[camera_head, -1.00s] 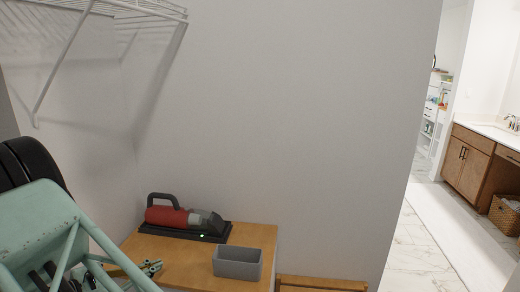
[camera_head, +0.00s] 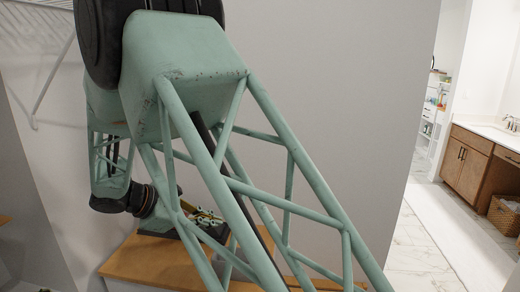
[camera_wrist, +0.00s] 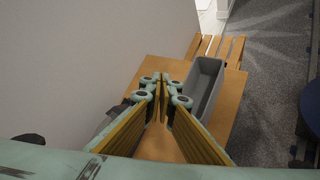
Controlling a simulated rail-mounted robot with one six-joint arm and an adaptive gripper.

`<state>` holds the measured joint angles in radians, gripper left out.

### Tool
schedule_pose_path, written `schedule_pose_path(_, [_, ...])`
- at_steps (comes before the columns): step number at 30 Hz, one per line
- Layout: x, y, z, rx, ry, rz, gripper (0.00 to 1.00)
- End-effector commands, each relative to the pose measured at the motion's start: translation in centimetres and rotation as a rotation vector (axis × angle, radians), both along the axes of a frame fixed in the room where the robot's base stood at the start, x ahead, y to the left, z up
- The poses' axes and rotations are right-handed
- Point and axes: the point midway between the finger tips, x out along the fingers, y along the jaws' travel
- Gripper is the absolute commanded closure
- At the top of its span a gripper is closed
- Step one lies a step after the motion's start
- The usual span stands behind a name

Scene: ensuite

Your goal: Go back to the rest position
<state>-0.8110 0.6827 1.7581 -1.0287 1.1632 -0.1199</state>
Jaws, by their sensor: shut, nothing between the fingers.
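My gripper (camera_head: 207,217) is partly seen behind my green lattice arm in the head view, over the wooden tabletop (camera_head: 150,262). In the wrist view, my gripper (camera_wrist: 164,88) has its two yellow-lined fingers converging at the tips, shut with nothing between them. Below and to the right of the fingers, the grey open bin (camera_wrist: 206,84) stands on the tabletop (camera_wrist: 150,69) and looks empty. The red hand vacuum is also hidden there.
A slatted wooden piece (camera_wrist: 215,46) stands beyond the tabletop. A pale wall (camera_wrist: 70,60) rises close on the left. A white wire shelf (camera_head: 45,70) hangs at upper left. The bathroom vanity (camera_head: 466,160) and basket (camera_head: 505,214) are far right, with clear floor before them.

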Motion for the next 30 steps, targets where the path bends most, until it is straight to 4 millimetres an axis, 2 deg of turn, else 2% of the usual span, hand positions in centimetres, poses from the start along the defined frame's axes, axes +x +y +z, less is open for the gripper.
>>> schedule_pose_path(3, [0.4,-2.6,1.9,0.058,-0.009,-0.052,1.00])
schedule_pose_path(16, [0.6,-10.7,7.7,0.265,-0.053,-0.230,1.00])
schedule_pose_path(30, [-0.6,-18.9,14.0,0.491,-0.134,-0.413,1.00])
